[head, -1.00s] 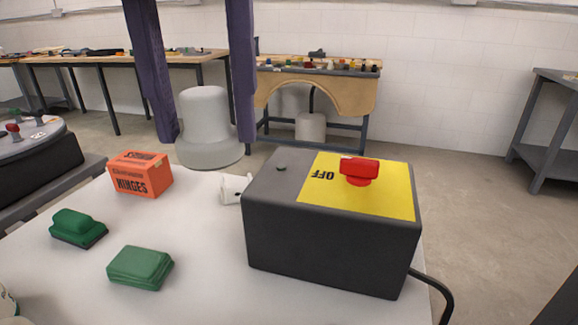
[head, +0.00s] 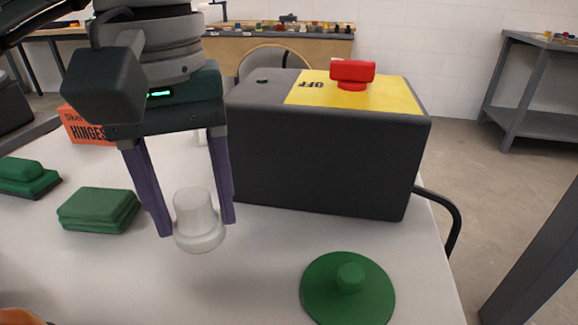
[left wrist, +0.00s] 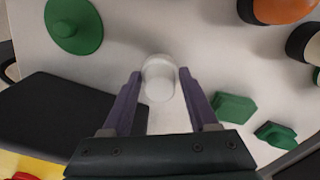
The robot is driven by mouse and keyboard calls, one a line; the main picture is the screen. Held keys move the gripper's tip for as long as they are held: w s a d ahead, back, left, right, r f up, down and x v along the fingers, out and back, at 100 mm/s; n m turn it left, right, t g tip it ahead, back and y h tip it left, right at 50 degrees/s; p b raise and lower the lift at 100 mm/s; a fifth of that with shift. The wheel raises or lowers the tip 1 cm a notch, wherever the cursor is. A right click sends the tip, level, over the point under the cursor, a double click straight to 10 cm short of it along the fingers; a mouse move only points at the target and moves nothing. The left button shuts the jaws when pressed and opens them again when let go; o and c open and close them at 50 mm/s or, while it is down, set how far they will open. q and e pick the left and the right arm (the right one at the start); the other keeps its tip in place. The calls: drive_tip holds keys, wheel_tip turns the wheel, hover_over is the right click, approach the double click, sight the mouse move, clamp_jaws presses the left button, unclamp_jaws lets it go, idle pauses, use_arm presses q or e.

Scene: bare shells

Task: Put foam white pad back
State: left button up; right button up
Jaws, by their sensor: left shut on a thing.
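The foam white pad (head: 197,220) is a pale, bell-shaped piece with a wide round base, narrow end up. My left gripper (head: 197,227) points down and is shut on it, one purple finger on each side. In the left wrist view the pad (left wrist: 158,80) sits between the fingertips of my left gripper (left wrist: 158,82). The pad is over the white table (head: 255,275); I cannot tell whether its base touches the top. My right gripper is not in view.
A black box (head: 315,160) with a red knob (head: 352,72) stands behind, to the right. A green disc with a knob (head: 348,288) lies at front right. Green blocks (head: 98,210) (head: 25,176) and an orange hinges box (head: 85,125) are at left. Clear tabletop surrounds the pad.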

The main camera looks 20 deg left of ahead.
sight(202, 238)
use_arm(q)
wheel_tip(202, 238, down, 5)
drive_tip(key=shift+f+b, duration=0.1)
drive_tip(key=shift+b, duration=0.3)
drive_tip(key=shift+f, duration=0.1)
drive_tip(key=o, duration=1.2)
drive_tip(key=shift+r, duration=0.35)
wheel_tip(202, 238, up, 12)
drive_tip(key=shift+f+p, duration=0.15)
drive_tip(key=shift+p, duration=0.8)
